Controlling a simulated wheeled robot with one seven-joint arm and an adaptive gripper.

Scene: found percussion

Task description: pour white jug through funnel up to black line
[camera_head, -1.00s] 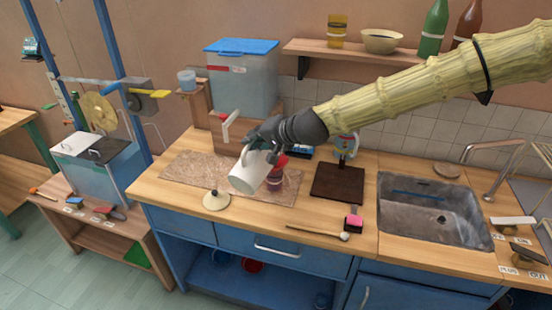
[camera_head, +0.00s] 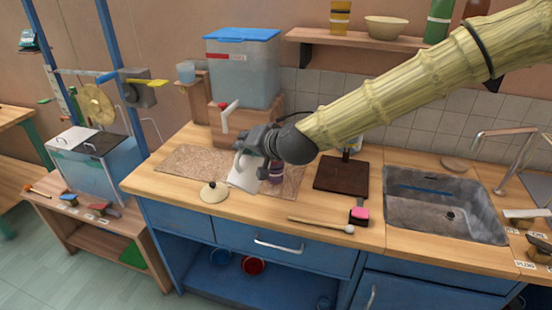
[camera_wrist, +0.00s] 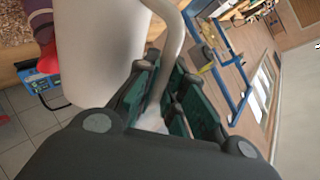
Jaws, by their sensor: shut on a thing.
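The white jug (camera_head: 242,177) is tilted above the front part of the worktop in the head view. My gripper (camera_head: 262,146) is shut on its handle. In the wrist view, the jug's wall (camera_wrist: 100,50) fills the upper left, and its handle (camera_wrist: 173,45) runs between my gripper's fingers (camera_wrist: 165,98). A red and purple vessel (camera_head: 276,173) stands just right of the jug and is partly hidden; part of it shows at the wrist view's left edge (camera_wrist: 43,28). I cannot make out a funnel or a black line. The liquid is not visible.
A blue-lidded tank (camera_head: 242,75) with a white tap (camera_head: 226,115) stands behind. A cream lid (camera_head: 213,192) lies front left of the jug. A dark board (camera_head: 341,174), a mallet (camera_head: 320,224) and the sink (camera_head: 440,205) are to the right.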

